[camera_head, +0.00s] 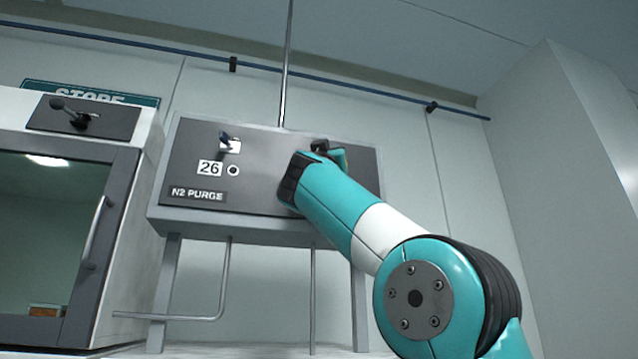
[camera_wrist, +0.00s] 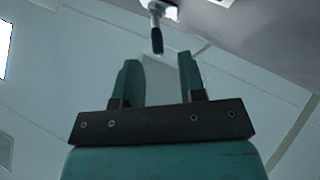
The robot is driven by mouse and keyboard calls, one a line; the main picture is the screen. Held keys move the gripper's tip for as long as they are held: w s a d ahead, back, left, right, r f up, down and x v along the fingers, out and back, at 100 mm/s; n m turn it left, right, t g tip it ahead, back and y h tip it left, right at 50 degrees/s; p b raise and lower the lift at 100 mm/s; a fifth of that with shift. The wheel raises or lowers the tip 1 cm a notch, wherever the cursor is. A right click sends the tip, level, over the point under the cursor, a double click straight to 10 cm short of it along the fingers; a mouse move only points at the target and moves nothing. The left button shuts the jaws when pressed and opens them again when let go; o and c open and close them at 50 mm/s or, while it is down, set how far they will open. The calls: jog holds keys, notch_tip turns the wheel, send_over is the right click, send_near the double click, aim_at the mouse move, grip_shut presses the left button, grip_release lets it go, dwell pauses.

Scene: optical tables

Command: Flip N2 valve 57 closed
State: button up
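The N2 PURGE panel (camera_head: 260,190) is grey and fixed at the wall in the head view. Its left valve (camera_head: 230,145), with a dark blue lever, is labelled 26. No label 57 is visible; my arm covers the panel's right part. My gripper (camera_head: 330,152) is at that right part, partly hidden by my wrist. In the wrist view my gripper (camera_wrist: 158,60) is open and empty, two teal fingers apart. A valve lever (camera_wrist: 156,40) with a dark handle and pale metal base appears just beyond the fingertips, roughly centred between them. Its number cannot be read.
A cabinet (camera_head: 120,190) with a dark glass door and a knobbed lever (camera_head: 75,112) stands left of the panel. Thin pipes (camera_head: 222,285) run below the panel and one rises above it. A blue rail (camera_head: 330,85) crosses the wall.

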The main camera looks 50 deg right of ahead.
jog(key=b+v, duration=0.7)
jog(key=v, duration=0.6)
jog(key=shift+b, duration=0.3)
jog(key=shift+w, duration=0.1)
jog(key=w+a+f+n+t+y, duration=0.95)
jog(key=w+f+n+y, duration=0.5)
jog(key=y, duration=0.35)
jog(key=w+a+f+n+g+y, duration=0.1)
jog(key=a+f+g+y, duration=0.25)
jog(key=f, duration=0.55)
jog(key=a+f+n+g+y, duration=0.25)
jog(key=a+f+y, duration=0.2)
jog(key=f, duration=0.55)
jog(key=s+a+f+g+y, duration=0.1)
jog(key=s+a+f+g, duration=0.1)
jog(key=f, duration=0.4)
jog(key=s+a+f+g, duration=0.2)
jog(key=f+g, duration=0.1)
jog(key=f, duration=0.2)
jog(key=s+a+f+n+g+y, duration=0.1)
jog(key=s+a+f+g, duration=0.2)
jog(key=s+f+g, duration=0.8)
jog(key=s+f, duration=0.9)
jog(key=s, duration=0.3)
jog(key=shift+f, duration=0.25)
